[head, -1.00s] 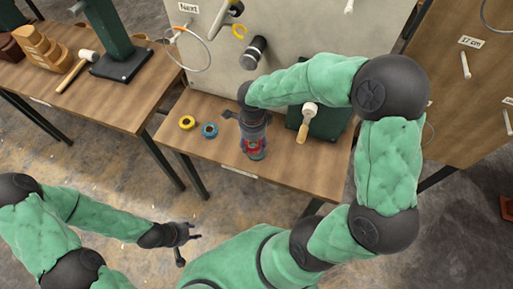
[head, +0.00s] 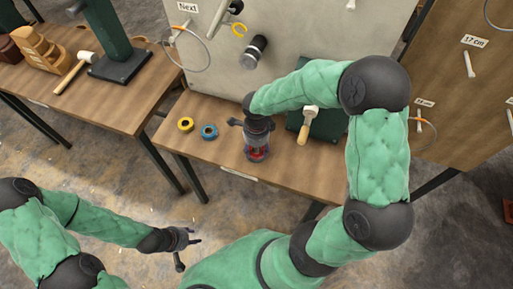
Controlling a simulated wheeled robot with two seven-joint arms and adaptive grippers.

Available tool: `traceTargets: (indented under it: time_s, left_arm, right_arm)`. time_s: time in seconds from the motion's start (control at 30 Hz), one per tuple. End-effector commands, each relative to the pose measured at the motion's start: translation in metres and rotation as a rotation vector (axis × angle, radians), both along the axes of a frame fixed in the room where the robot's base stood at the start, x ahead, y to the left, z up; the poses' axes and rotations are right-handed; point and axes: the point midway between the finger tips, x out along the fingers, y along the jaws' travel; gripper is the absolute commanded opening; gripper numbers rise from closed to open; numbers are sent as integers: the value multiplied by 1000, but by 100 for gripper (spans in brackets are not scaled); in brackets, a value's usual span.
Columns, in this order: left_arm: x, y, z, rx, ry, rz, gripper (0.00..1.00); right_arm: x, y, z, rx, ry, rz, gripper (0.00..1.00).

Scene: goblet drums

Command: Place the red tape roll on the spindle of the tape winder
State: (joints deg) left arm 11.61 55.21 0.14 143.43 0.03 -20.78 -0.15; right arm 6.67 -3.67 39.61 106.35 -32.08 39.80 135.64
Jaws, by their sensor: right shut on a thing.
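The red tape roll (head: 259,155) shows as a small red patch at the tip of my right gripper (head: 257,156). The gripper points down over the front part of the middle table and is shut on the roll, hiding most of it. I cannot tell whether the roll touches the table. A dark green device (head: 328,126), perhaps the tape winder, stands right of the gripper, partly covered by my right arm. I cannot make out its spindle. My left gripper (head: 190,251) is open and empty, low at the left, away from the tables.
A yellow roll (head: 186,124) and a blue roll (head: 209,131) lie on the middle table (head: 175,140), left of my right gripper. A wooden-handled tool (head: 306,126) is before the green device. A panel (head: 300,35) with hung tools stands behind.

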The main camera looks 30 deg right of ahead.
Motion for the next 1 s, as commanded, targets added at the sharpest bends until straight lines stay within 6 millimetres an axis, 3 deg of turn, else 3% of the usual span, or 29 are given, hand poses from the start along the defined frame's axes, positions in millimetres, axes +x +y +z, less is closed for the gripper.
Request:
traceTargets:
  time_s: [0.03,0.1,0.57,1.0]
  left_arm:
    - [0,0,-1,0,0,0,40]
    - [0,0,-1,0,0,0,40]
    - [0,0,4,0,0,0,40]
    - [0,0,29,0,0,0,40]
  right_arm:
    - [0,0,-1,0,0,0,60]
    - [0,0,-1,0,0,0,78]
    - [0,0,4,0,0,0,78]
    - [1,0,87,0,-3,0,78]
